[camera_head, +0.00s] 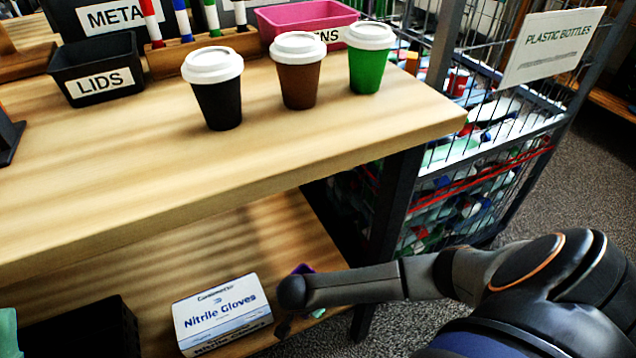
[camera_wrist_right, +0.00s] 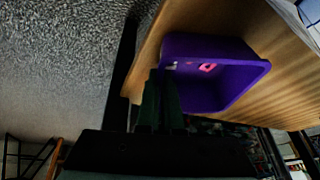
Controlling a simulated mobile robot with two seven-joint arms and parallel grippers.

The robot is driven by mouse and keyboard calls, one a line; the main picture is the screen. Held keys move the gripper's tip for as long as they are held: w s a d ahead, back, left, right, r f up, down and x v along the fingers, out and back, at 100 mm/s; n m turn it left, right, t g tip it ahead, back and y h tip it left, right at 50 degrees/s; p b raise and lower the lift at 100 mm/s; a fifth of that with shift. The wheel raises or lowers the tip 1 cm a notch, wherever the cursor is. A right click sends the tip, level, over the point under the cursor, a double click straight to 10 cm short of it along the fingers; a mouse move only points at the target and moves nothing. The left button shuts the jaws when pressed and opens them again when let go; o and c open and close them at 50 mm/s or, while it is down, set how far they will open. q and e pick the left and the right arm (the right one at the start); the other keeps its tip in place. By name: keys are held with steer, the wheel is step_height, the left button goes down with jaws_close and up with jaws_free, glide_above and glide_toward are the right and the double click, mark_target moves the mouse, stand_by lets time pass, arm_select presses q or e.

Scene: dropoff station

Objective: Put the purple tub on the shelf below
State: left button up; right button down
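The purple tub (camera_wrist_right: 215,88) shows in the right wrist view at the lower wooden shelf (camera_wrist_right: 285,98), close to its edge, with a small pink-red piece inside. My right gripper (camera_wrist_right: 162,80) is at the tub's near left wall, its two dark fingers close together with the rim between them. In the head view only a sliver of the purple tub (camera_head: 303,269) shows behind my right wrist. The lower shelf (camera_head: 235,245) lies under the worktop. Whether the tub rests fully on it cannot be told. My left gripper is not in view.
A Nitrile Gloves box (camera_head: 222,312) stands on the lower shelf left of the tub, and a black bin (camera_head: 75,330) is further left. Three lidded cups (camera_head: 300,75) stand on the worktop (camera_head: 130,165). A wire cage of plastic bottles (camera_head: 470,180) is at the right.

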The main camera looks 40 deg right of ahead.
steer(key=shift+f, duration=0.15)
steer(key=c, duration=1.5)
jaws_free()
steer(key=o, duration=0.4)
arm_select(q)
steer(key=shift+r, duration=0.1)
arm_select(e)
steer(key=shift+a+r, duration=0.1)
steer(key=shift+r, duration=0.35)
arm_select(q)
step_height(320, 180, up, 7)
steer(key=p, duration=0.6)
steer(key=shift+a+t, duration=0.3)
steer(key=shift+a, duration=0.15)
arm_select(e)
steer(key=v, duration=1.1)
steer(key=shift+r, duration=0.2)
